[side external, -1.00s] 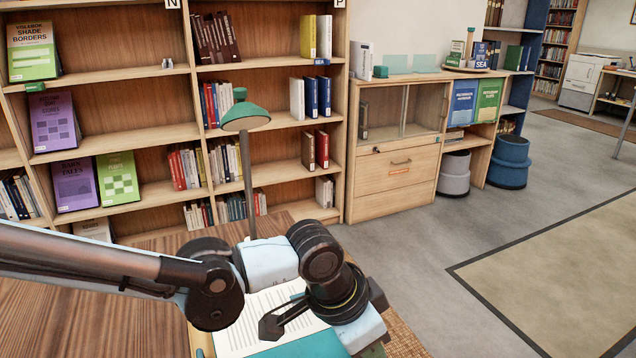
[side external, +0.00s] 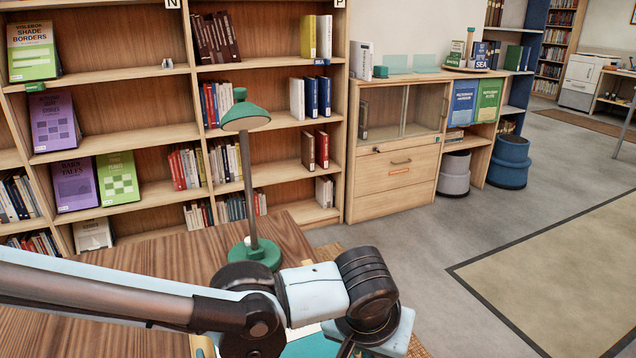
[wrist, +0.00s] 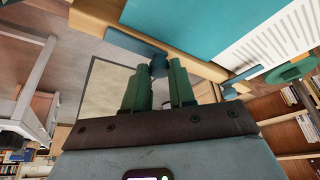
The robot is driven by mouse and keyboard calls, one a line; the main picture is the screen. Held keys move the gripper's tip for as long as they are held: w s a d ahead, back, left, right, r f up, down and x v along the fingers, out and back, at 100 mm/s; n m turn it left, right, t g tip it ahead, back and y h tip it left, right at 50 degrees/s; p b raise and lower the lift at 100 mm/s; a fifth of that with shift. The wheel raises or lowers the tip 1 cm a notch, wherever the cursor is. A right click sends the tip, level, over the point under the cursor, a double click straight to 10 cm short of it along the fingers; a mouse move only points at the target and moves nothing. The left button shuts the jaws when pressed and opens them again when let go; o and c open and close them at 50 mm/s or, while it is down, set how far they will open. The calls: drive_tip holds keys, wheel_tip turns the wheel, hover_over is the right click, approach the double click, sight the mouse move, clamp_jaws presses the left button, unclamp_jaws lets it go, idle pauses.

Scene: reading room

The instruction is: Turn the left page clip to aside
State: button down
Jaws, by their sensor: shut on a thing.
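My gripper (wrist: 160,74) shows in the wrist view with its two green fingers on either side of the round knob of a blue page clip (wrist: 130,41). It is shut on this knob. The clip's bar runs from the knob along the wooden edge of the book stand (wrist: 93,20). A second blue page clip (wrist: 246,77) lies farther right, its bar reaching to the corner of the printed page (wrist: 275,45). The teal book surface (wrist: 185,22) lies between them. In the side view only a piece of the teal book (side external: 312,346) shows; my arm hides the fingers and clips.
A green desk lamp (side external: 249,120) stands on the wooden table just behind my arm; its base (wrist: 290,72) shows near the second clip in the wrist view. Bookshelves (side external: 225,72) and a low cabinet (side external: 392,192) stand behind. Open floor lies to the right.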

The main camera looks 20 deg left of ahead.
drive_tip(key=shift+n, duration=0.3)
drive_tip(key=c, duration=0.9)
unclamp_jaws()
drive_tip(key=shift+c, duration=0.2)
drive_tip(key=v, duration=1.2)
drive_tip(key=shift+r, duration=0.1)
